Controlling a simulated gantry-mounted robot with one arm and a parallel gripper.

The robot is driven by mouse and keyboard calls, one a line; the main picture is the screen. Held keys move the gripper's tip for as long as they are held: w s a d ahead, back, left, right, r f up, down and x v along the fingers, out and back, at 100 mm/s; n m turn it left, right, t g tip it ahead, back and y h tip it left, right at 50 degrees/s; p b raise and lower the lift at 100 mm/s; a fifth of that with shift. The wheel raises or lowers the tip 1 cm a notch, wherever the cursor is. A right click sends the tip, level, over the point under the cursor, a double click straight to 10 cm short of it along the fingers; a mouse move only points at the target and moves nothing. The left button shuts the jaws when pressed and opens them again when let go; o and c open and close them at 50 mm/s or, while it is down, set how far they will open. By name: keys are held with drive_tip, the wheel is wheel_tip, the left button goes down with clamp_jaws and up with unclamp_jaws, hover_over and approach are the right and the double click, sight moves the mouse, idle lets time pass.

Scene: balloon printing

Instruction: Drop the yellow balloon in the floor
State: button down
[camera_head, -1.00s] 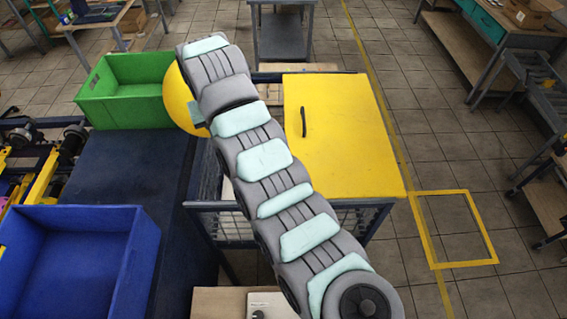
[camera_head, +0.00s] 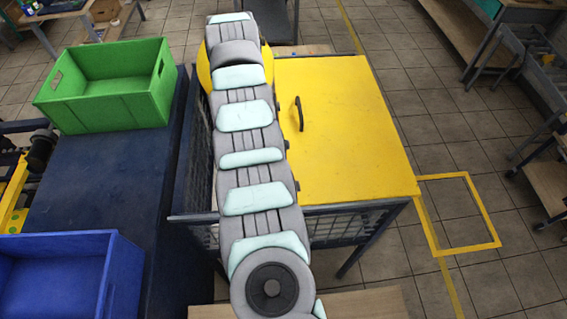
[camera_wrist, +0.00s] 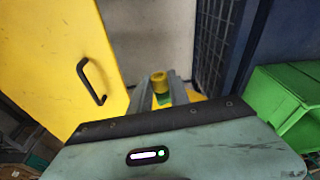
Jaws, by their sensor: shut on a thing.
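The yellow balloon (camera_head: 204,70) shows in the head view as slivers on both sides of my arm's far end. My arm hides most of it. In the wrist view its yellow neck (camera_wrist: 159,80) sits between my gripper's fingers (camera_wrist: 159,92), which are shut on it. A little yellow of the balloon's body shows behind my fingers. In the head view my gripper is hidden by the arm. The grey tiled floor (camera_head: 400,112) lies right of the yellow-topped cage. It bears a yellow taped square (camera_head: 428,222).
The wire cage with a yellow lid (camera_head: 345,150) and black handle stands right beside my arm. A green bin (camera_head: 105,112) and blue bin (camera_head: 125,270) sit on the dark blue surface (camera_head: 115,185) at left. Benches stand at far right.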

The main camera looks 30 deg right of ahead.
drive_tip(key=x, duration=0.3)
drive_tip(key=s+x, duration=0.1)
drive_tip(key=x, duration=0.1)
drive_tip(key=shift+a+f, duration=0.15)
drive_tip(key=shift+f, duration=0.25)
drive_tip(key=c, duration=1.1)
unclamp_jaws()
drive_tip(key=shift+c, duration=0.2)
drive_tip(key=shift+r, duration=0.1)
drive_tip(key=b+v, duration=0.3)
drive_tip(key=v, duration=0.7)
drive_tip(key=shift+r, duration=0.3)
